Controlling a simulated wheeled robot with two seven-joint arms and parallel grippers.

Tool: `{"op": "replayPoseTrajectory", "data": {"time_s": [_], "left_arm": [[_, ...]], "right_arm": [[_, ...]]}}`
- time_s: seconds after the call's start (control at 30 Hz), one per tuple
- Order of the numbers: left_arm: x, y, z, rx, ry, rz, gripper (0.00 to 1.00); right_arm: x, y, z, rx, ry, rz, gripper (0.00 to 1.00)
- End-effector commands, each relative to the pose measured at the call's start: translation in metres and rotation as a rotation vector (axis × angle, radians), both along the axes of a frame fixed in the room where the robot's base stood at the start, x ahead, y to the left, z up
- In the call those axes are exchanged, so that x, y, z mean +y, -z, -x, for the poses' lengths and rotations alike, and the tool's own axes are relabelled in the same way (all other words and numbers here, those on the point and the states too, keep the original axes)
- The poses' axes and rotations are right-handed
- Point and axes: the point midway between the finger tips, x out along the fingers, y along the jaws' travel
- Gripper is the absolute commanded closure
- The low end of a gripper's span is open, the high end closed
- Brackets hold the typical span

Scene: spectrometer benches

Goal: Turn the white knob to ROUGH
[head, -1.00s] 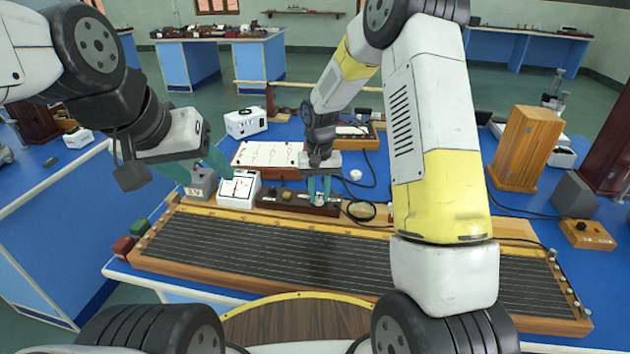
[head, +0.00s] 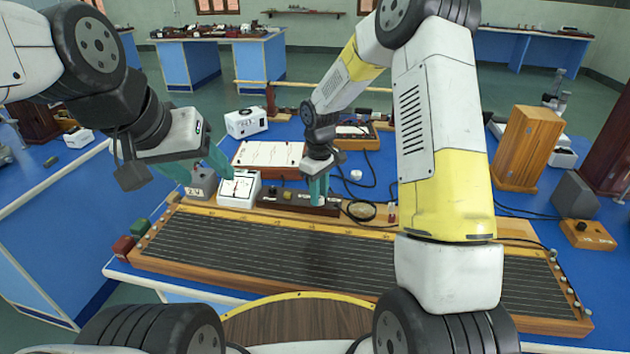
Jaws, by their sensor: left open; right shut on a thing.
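The white knob (head: 317,201) sits on a long dark brown box (head: 268,201) behind the wire board. It is mostly hidden by my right gripper (head: 318,195), whose teal fingers point down and are shut on it. Any ROUGH marking is too small to read. My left gripper (head: 203,172) is open and empty, above and beside the white meter (head: 239,190) and the grey 2 V block (head: 201,187).
The long wire board (head: 250,240) fills the front of the blue bench. A brass-coloured knob (head: 287,195) is on the same dark box, left of the white one. A coil (head: 361,210) lies to the right. A wooden box (head: 528,148) stands at right.

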Motion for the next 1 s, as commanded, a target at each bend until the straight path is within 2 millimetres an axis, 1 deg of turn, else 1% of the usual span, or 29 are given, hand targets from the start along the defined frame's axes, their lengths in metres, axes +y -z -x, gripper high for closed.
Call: {"op": "replayPoseTrajectory", "data": {"time_s": [0.2,0.4,0.93,0.97,1.0], "left_arm": [[0.0,0.0,0.0,0.0,0.0,0.0,0.42],[0.0,0.0,0.0,0.0,0.0,0.0,0.42],[0.0,0.0,0.0,0.0,0.0,0.0,0.42],[0.0,0.0,0.0,0.0,0.0,0.0,0.42],[0.0,0.0,0.0,0.0,0.0,0.0,0.42]], "right_arm": [[-0.0002,-0.0008,-0.0004,-0.001,-0.121,0.0,1.0],[-0.0001,-0.0009,-0.0004,-0.002,-0.184,0.0,1.0],[0.0,-0.001,-0.0006,-0.002,-0.209,0.0,1.0],[0.0,-0.001,-0.0006,-0.002,-0.209,0.0,0.73],[0.0,-0.001,-0.0006,-0.002,-0.209,0.0,0.65]]}}
